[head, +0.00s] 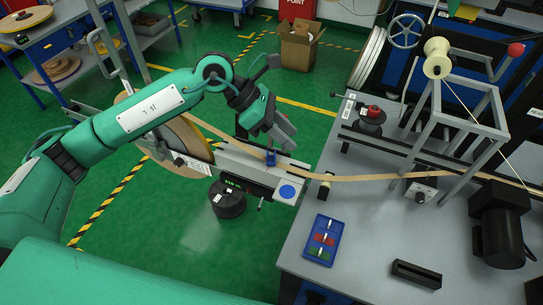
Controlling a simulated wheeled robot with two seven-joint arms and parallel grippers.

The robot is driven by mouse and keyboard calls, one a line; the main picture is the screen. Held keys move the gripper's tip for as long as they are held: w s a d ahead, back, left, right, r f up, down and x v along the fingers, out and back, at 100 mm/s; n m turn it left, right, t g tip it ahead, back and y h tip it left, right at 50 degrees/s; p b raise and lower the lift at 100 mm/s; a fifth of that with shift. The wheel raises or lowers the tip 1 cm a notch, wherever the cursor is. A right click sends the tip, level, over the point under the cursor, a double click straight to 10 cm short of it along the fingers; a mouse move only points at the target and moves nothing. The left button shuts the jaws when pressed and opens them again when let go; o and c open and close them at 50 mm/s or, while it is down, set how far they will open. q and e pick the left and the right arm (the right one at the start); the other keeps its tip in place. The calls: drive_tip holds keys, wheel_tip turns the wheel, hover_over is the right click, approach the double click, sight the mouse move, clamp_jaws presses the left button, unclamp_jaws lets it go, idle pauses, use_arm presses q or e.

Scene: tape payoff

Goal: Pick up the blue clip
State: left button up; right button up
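The blue clip (270,158) is small and sits at the tan tape on the grey rail (232,160), left of the table. My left gripper (284,138) is just above and right of the clip, pointing down toward the rail. There seems to be a small gap between its grey tip and the clip, but contact is hard to judge. Its fingers overlap in this view, so their opening does not show. My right gripper is not in the head view.
The tan tape (370,178) runs from the large reel (185,150) across to the table (365,240). A blue tray (311,243) with red and green pieces lies at the table's left edge. A dark slotted block (416,274) lies at the front.

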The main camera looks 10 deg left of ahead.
use_arm(q)
drive_tip(key=w+a+t+y, duration=0.1)
drive_tip(key=w+a+y, duration=0.3)
drive_tip(key=a, duration=0.5)
drive_tip(key=y+p, duration=0.1)
drive_tip(key=p, duration=0.1)
hover_over(271, 153)
drive_tip(key=a, duration=0.2)
drive_tip(key=shift+m, duration=0.3)
drive_tip(key=f, duration=0.8)
drive_tip(key=shift+s+d+f, duration=0.15)
drive_tip(key=shift+s+d, duration=0.1)
drive_tip(key=shift+s, duration=0.05)
drive_tip(key=shift+d+f+p, duration=0.2)
drive_tip(key=shift+f+p, duration=0.25)
drive_tip(key=shift+f, duration=0.15)
drive_tip(key=p+x, duration=0.1)
drive_tip(key=x, duration=0.3)
drive_tip(key=shift+w+a+f+p, duration=0.1)
drive_tip(key=shift+w+a+p, duration=0.05)
drive_tip(key=shift+p, duration=0.15)
drive_tip(key=shift+f, duration=0.1)
drive_tip(key=shift+c, duration=0.5)
drive_tip(key=c, duration=0.7)
